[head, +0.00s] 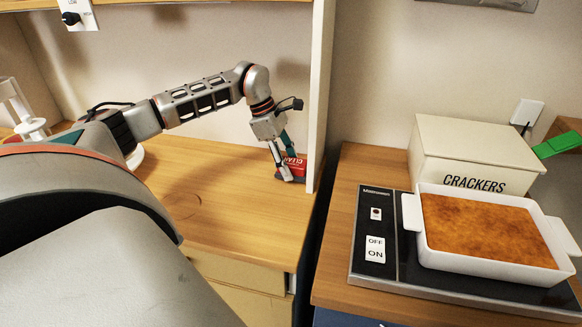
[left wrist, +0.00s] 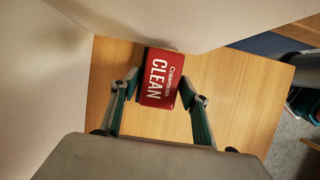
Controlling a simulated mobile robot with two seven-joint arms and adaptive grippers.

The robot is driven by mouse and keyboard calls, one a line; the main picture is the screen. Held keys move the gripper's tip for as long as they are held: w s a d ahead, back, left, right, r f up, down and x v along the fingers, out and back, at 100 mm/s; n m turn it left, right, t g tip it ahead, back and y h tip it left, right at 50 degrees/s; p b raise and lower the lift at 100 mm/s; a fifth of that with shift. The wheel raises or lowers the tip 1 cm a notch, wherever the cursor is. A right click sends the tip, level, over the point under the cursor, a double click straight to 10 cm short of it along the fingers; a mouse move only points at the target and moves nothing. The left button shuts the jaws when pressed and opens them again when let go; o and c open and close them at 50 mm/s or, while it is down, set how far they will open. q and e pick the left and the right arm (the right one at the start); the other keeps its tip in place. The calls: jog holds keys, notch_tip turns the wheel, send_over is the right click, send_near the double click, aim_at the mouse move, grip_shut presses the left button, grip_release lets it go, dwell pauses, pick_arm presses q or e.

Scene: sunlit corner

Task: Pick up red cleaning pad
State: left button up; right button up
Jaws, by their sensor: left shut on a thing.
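The red cleaning pad (head: 296,166) has white lettering reading CLEAN and sits at the back right of the wooden counter, beside a white upright panel. In the left wrist view the pad (left wrist: 161,78) lies between my two fingers. My left gripper (head: 284,171) reaches down over the pad and is shut on it; in the left wrist view the fingertips (left wrist: 160,90) are at its two sides. The fingers cover part of the pad in the head view. I cannot tell whether the pad is lifted off the counter. My right gripper is not in view.
The white panel (head: 321,100) stands close to the right of my left gripper. Beyond it are a cooktop (head: 375,274) with a white baking dish (head: 487,262) and a CRACKERS box (head: 470,150). The counter (head: 222,215) in front of the pad is clear.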

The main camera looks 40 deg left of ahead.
aim_at(290, 161)
pick_arm(q)
notch_tip(290, 161, up, 6)
jog(key=shift+r, duration=0.2)
jog(key=s+a+b, duration=0.1)
jog(key=s, duration=0.8)
jog(key=s+a, duration=0.2)
jog(key=s, duration=0.8)
jog(key=shift+s+a+f+b, duration=0.15)
jog(key=shift+a+f+b, duration=0.15)
jog(key=shift+b, duration=0.1)
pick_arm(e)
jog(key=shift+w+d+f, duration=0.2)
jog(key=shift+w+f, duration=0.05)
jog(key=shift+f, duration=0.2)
pick_arm(q)
jog(key=o, duration=0.6)
jog(key=c, duration=0.4)
jog(key=shift+c, duration=0.2)
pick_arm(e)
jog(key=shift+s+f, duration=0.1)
pick_arm(q)
jog(key=shift+r, duration=0.1)
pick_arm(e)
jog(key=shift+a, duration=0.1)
